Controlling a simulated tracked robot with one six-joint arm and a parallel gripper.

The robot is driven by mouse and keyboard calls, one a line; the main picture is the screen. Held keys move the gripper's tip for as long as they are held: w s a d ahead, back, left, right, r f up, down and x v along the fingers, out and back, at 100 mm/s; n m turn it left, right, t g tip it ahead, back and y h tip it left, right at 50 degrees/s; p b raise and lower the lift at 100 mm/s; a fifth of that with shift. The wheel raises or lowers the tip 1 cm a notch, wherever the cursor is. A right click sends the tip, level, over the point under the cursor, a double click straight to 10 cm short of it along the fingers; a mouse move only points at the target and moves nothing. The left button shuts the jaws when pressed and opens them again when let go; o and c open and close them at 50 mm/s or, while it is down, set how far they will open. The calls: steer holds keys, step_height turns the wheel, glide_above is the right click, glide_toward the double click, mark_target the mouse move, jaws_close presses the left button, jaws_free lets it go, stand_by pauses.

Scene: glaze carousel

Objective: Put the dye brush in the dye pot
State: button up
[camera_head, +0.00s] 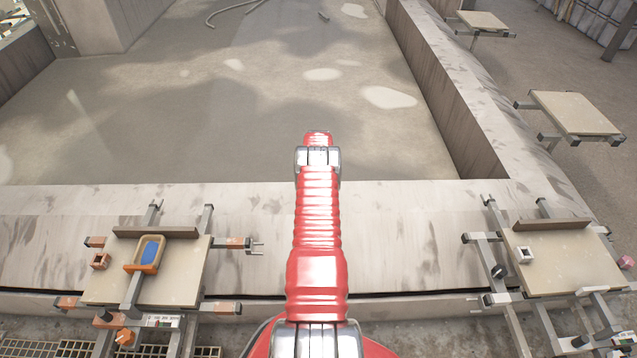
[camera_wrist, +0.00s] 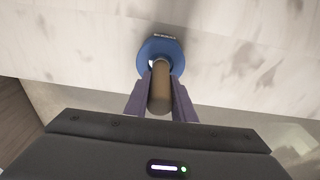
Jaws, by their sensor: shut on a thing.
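My gripper (camera_wrist: 160,88) shows in the wrist view with its two purple fingers closed on a brown cylindrical handle, which I take for the dye brush (camera_wrist: 159,99). Just beyond the fingertips is a round blue thing with a pale opening, seemingly the dye pot (camera_wrist: 150,48), against the pale stained wall ledge. The far end of the brush overlaps its opening. I cannot tell whether the brush is inside it or above it. In the head view, my red arm points straight ahead and hides the gripper, brush and pot.
Another board (camera_head: 563,262) at the right has a white block (camera_head: 525,255). A broad ledge (camera_head: 400,240) crosses ahead, bordering a grey basin.

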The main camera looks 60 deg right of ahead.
steer(key=o, duration=1)
steer(key=shift+c, duration=0.2)
steer(key=shift+s+a+r, duration=0.1)
steer(key=shift+a+r, duration=0.15)
steer(key=shift+r, duration=1.75)
steer(key=shift+s+a+r, duration=0.15)
steer(key=shift+a+r, duration=0.05)
steer(key=shift+r, duration=1.85)
steer(key=shift+s+a+r, duration=0.1)
steer(key=shift+a+r, duration=0.15)
steer(key=shift+r, duration=1.75)
